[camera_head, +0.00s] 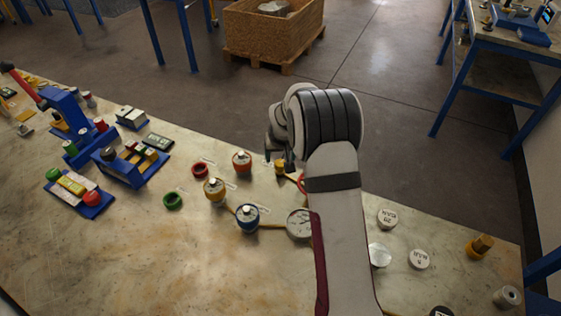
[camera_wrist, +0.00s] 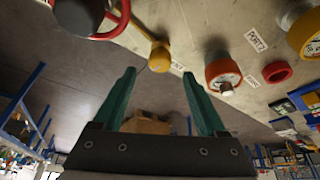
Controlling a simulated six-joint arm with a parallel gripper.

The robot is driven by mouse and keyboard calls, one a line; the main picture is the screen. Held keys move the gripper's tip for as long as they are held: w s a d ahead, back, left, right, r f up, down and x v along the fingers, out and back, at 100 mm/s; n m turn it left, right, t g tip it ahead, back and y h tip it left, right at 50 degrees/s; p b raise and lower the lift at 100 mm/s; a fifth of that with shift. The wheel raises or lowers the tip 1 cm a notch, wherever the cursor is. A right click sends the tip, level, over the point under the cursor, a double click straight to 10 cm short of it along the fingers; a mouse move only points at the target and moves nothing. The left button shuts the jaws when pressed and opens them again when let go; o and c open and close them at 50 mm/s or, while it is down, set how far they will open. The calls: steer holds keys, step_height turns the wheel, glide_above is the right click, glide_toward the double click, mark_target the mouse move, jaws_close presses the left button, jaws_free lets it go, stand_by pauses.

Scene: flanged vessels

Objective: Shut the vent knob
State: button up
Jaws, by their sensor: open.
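A small yellow knob (camera_head: 280,166), which looks like the vent knob, stands near the table's far edge, beside the red handwheel (camera_head: 302,182). In the wrist view the yellow knob (camera_wrist: 160,56) shows just past my fingertips, in line with the gap between them; a pipe runs from it towards the red handwheel (camera_wrist: 122,14). A small label lies beside it, too blurred to read. My gripper (camera_wrist: 158,74) is open with nothing between its teal fingers. In the head view my gripper (camera_head: 281,156) is close to the knob, and my arm hides part of the handwheel.
Orange (camera_head: 242,163), yellow (camera_head: 214,190) and blue (camera_head: 247,218) vessels stand left of the knob. A red ring (camera_head: 199,170) and a green ring (camera_head: 172,200) lie farther left. A round white gauge (camera_head: 299,224) is nearer. The table's front left is clear.

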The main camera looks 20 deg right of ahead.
mark_target(280, 163)
steer(key=x, duration=0.5)
steer(key=shift+f, duration=0.1)
jaws_close()
